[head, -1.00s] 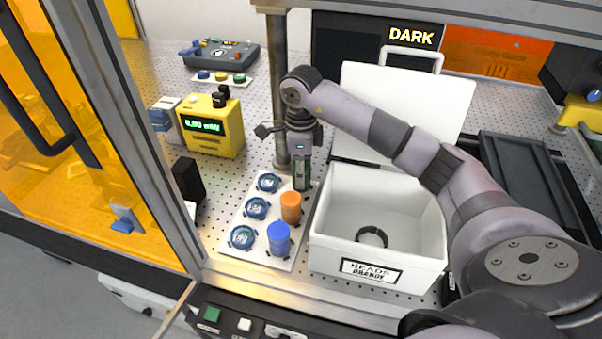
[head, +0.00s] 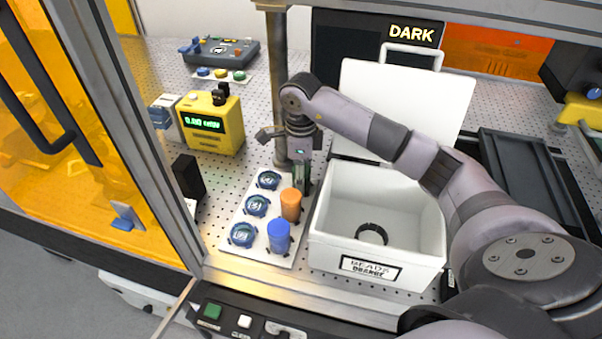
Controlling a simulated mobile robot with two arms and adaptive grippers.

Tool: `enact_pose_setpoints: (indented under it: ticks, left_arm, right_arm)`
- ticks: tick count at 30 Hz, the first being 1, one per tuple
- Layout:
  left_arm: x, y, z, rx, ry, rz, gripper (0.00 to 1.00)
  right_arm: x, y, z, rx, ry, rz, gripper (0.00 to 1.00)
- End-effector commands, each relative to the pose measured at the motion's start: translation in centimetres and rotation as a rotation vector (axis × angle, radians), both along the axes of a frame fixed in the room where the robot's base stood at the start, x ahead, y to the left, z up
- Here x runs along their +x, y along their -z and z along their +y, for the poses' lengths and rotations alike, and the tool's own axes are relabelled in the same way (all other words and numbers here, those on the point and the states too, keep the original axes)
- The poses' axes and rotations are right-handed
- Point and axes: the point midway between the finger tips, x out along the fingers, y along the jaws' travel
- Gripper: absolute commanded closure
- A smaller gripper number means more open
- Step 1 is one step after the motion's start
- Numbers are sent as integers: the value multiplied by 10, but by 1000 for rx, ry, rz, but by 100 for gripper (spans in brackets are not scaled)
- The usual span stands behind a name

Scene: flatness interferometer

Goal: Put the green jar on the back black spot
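A white plate (head: 226,241) holds blue ring holders (head: 256,206) in its left column. An orange jar (head: 291,204) and a blue jar (head: 279,236) stand upright in its right column. My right gripper (head: 301,181) points down at the plate's back right corner, just behind the orange jar. A narrow dark green piece, seemingly the green jar (head: 300,177), shows between its fingers, which look shut on it. The fingers hide most of it, and whether it touches the plate cannot be told. The back black spot is hidden there. My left gripper is out of view.
An open white bin (head: 335,237) with a black ring inside stands right of the plate. A metal post (head: 280,90) rises behind my gripper. A yellow meter (head: 212,124) and a black block (head: 188,178) stand left. An orange door (head: 60,150) fills the left side.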

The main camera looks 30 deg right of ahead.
Motion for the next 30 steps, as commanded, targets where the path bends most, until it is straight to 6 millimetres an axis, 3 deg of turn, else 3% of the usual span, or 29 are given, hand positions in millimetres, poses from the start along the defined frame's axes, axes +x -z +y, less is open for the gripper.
enact_pose_setpoints:
  ticks: [7,16,21,30]
  left_arm:
    - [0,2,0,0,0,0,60]
    - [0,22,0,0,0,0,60]
    - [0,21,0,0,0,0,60]
    - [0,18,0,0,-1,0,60]
  right_arm:
    - [1,-10,0,0,0,-4,42]
    - [2,-73,0,0,-1,-6,42]
    - [1,-104,-1,-2,1,-5,42]
    - [0,-123,0,0,1,0,42]
